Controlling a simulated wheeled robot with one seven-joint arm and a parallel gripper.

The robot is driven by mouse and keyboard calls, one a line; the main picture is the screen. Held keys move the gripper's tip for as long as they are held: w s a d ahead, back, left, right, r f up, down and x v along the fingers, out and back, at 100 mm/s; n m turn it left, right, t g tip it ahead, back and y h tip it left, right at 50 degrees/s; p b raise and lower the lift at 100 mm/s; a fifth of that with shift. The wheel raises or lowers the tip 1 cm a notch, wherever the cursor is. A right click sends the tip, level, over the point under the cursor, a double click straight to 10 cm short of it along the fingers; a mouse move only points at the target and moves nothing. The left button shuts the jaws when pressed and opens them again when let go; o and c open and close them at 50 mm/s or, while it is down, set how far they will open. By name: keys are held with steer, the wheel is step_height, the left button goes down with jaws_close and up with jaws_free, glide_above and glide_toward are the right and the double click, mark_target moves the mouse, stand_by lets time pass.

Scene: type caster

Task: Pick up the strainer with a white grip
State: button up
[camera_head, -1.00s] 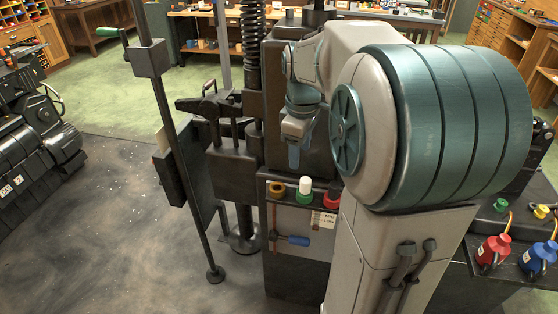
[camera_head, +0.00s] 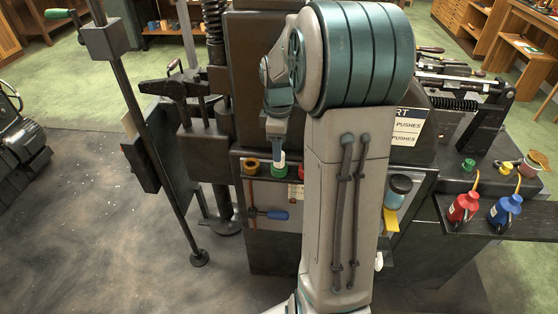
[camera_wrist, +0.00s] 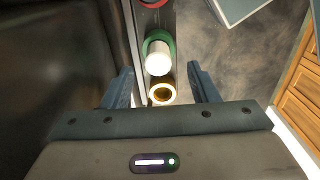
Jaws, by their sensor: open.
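A green piece with a white upright grip (camera_wrist: 158,57), which fits the strainer, stands on a narrow shelf in the wrist view. It also shows in the head view (camera_head: 279,170), partly covered by my gripper. My gripper (camera_wrist: 161,86) is open and empty, with one blue finger on each side of the picture. The white grip appears between and beyond the fingertips, and I see no contact. In the head view my gripper (camera_head: 277,147) points down just over the green piece; the exact gap is unclear.
A yellow-brown ring-shaped piece (camera_wrist: 162,92) stands beside the green piece, and a red piece (camera_wrist: 152,2) is on its other side. A dark machine wall borders the shelf. A blue-handled tool (camera_head: 276,215) hangs below. Red (camera_head: 463,207) and blue (camera_head: 505,210) cans stand right.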

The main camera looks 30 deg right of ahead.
step_height(320, 180, down, 5)
steer(key=shift+w+r, duration=0.1)
steer(key=shift+r, duration=0.1)
steer(key=shift+c, duration=0.3)
steer(key=c, duration=1)
steer(key=shift+r, duration=0.1)
